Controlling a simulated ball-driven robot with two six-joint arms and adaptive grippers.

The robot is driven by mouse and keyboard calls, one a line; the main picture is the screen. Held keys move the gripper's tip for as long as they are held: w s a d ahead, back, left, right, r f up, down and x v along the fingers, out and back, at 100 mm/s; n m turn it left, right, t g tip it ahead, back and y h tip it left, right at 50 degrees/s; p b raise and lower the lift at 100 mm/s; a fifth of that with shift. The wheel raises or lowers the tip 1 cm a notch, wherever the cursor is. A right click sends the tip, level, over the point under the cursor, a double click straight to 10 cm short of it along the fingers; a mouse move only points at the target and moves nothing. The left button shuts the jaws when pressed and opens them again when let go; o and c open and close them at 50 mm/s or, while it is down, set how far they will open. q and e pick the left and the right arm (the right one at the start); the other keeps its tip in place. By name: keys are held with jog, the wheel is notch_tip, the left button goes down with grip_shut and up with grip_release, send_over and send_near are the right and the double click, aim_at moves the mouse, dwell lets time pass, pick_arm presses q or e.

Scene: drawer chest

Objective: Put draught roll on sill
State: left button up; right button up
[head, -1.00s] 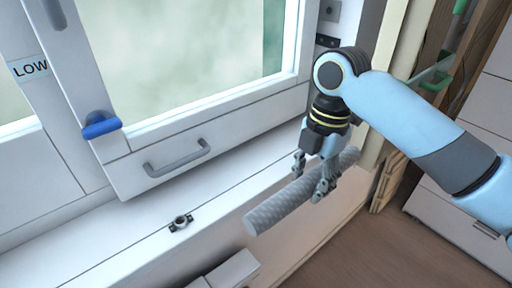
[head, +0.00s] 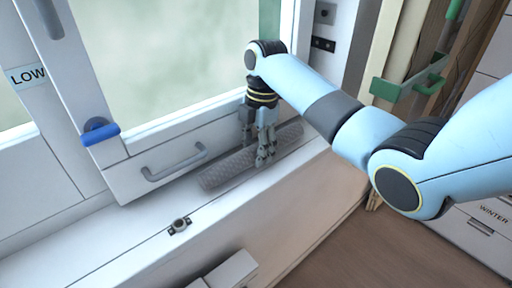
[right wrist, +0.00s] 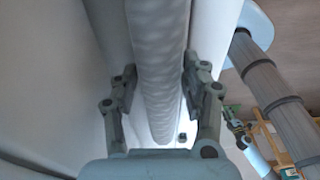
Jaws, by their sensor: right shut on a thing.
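The draught roll (head: 222,172), a long grey textured cylinder, lies along the white window sill (head: 132,238), close to the foot of the window frame. It is at or just above the sill surface; I cannot tell if it touches. My right gripper (head: 262,160) is shut on the roll near its middle, from above. In the right wrist view the roll (right wrist: 160,65) runs lengthwise between the two fingers (right wrist: 160,88). A small dark and pale blue part at the right of that view may be my left gripper (right wrist: 238,130); its fingers are too small to read.
A grey bar handle (head: 175,163) and a blue-handled latch (head: 100,131) are on the window frame. A small metal fitting (head: 179,226) stands on the sill left of the roll. A green bracket (head: 408,88) is at right, beside drawers (head: 480,226).

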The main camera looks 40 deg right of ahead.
jog(key=shift+f, duration=0.1)
jog(key=o, duration=1.1)
jog(key=r, duration=0.7)
jog(key=d+r, duration=0.1)
jog(key=r, duration=0.2)
jog(key=shift+d+r, duration=0.1)
jog(key=shift+r, duration=0.1)
jog(key=shift+r+p, duration=0.6)
jog(key=shift+p, duration=0.05)
jog(key=shift+d+r+p, duration=0.1)
jog(key=shift+r+p, duration=0.25)
jog(key=shift+r, duration=0.05)
jog(key=shift+f, duration=0.15)
